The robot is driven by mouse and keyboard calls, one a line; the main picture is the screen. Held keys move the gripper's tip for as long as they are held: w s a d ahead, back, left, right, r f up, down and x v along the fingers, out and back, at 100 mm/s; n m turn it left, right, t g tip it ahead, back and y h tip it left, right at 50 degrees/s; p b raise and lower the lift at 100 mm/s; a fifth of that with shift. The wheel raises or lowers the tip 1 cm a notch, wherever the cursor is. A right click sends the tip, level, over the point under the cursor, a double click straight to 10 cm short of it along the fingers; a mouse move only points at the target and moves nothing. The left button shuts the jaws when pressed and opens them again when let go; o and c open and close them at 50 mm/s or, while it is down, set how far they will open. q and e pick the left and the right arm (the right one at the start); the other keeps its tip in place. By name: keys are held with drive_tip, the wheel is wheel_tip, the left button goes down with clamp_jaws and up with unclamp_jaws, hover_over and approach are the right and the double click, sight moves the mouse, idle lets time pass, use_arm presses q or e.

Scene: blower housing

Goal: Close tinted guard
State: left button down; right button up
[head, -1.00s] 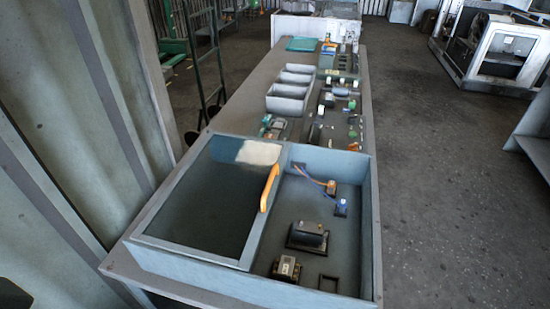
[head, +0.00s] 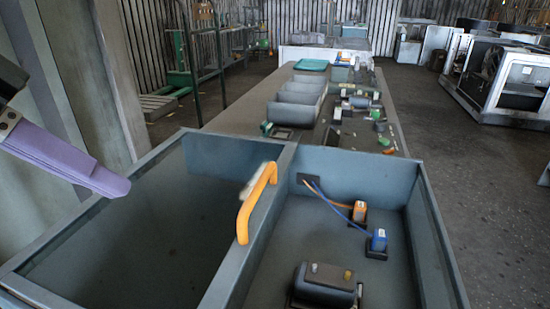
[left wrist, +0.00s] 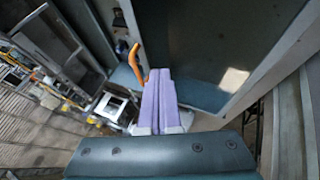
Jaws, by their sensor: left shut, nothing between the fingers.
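The tinted guard (head: 150,235) is a dark panel in a grey frame over the left half of the blue-grey housing (head: 355,170). The right half is uncovered. An orange handle (head: 256,203) stands on the frame's right bar, near the housing's middle; it also shows in the left wrist view (left wrist: 135,62). My left gripper (head: 122,187) has purple fingers, shut and empty. It is above the guard's left side, left of the handle and apart from it. In the left wrist view its fingers (left wrist: 160,75) are pressed together. My right gripper is not in view.
Inside the open half are a black component (head: 325,287), an orange plug (head: 359,211) and a blue plug (head: 378,240) with wires. Grey bins (head: 295,105) and small parts lie on the bench behind.

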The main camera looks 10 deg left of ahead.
use_arm(q)
approach(237, 237)
drive_tip(key=f, duration=0.1)
drive_tip(key=w+a+f, duration=0.2)
drive_tip(key=f, duration=0.1)
drive_tip(key=shift+b, duration=0.35)
drive_tip(key=shift+w+d+f+p, duration=0.15)
drive_tip(key=shift+d+p, duration=0.1)
drive_tip(key=shift+d, duration=0.8)
drive_tip(key=shift+w+d+f+p, duration=0.1)
drive_tip(key=shift+w+d+p, duration=0.1)
drive_tip(key=shift+d, duration=0.8)
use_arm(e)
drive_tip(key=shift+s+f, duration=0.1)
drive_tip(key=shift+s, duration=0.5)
use_arm(q)
drive_tip(key=shift+d, duration=0.1)
